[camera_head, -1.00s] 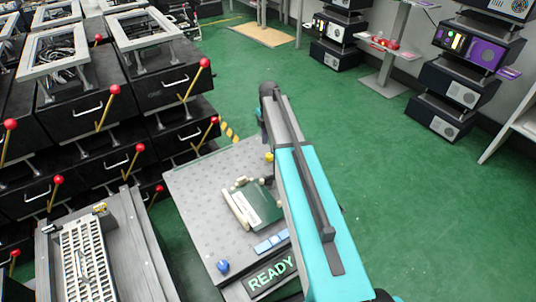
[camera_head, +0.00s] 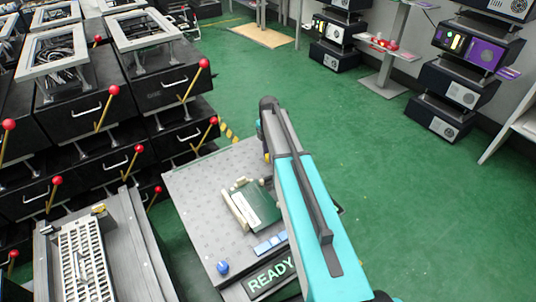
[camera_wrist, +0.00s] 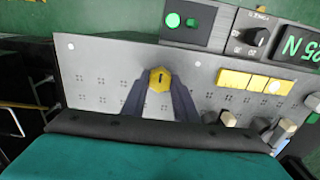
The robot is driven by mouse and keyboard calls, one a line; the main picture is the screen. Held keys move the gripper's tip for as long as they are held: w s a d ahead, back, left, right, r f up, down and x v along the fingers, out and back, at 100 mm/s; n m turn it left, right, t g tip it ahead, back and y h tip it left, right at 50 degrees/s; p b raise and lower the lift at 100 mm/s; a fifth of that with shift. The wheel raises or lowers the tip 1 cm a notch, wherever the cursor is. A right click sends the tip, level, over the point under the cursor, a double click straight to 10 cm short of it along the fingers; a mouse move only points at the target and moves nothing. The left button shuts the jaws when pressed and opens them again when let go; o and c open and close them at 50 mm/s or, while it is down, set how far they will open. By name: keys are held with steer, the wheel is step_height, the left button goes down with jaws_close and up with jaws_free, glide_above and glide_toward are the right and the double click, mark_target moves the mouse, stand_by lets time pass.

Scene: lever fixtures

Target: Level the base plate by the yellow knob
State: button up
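The yellow knob (camera_wrist: 160,80) is a faceted knob with a dark slot, standing on a grey dotted plate (camera_wrist: 105,75) in the wrist view. My gripper (camera_wrist: 159,92) has one dark finger on each side of the knob, with the fingers apart. I cannot tell whether either finger touches it. In the head view the grey base plate (camera_head: 200,190) carries a green block with pale pegs (camera_head: 252,205). My teal arm reaches over its right side and hides part of it. The knob is barely visible there, beside the arm. I cannot tell the plate's tilt.
A blue knob (camera_head: 222,267), blue buttons (camera_head: 270,243) and a READY sign (camera_head: 270,275) are at the plate's near edge. Yellow buttons (camera_wrist: 235,79), green lights (camera_wrist: 173,20) and a dial (camera_wrist: 256,36) show in the wrist view. Black drawers with red-tipped levers (camera_head: 115,89) stand left.

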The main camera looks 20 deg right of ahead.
steer(key=c, duration=0.5)
steer(key=shift+r+m+p, duration=0.1)
steer(key=shift+m+p, duration=0.2)
steer(key=shift+m, duration=0.1)
steer(key=m+p, duration=0.2)
steer(key=m, duration=0.2)
steer(key=shift+p, duration=0.35)
steer(key=m+p, duration=0.2)
steer(key=m, duration=0.2)
steer(key=shift+m, duration=0.3)
steer(key=m+p, duration=0.1)
steer(key=m, duration=0.4)
steer(key=shift+p, duration=0.3)
steer(key=m+p, duration=0.1)
steer(key=m, duration=0.3)
steer(key=shift+m, duration=0.4)
steer(key=m, duration=0.3)
steer(key=shift+m+p, duration=0.3)
steer(key=m, duration=0.7)
steer(key=shift+p, duration=0.4)
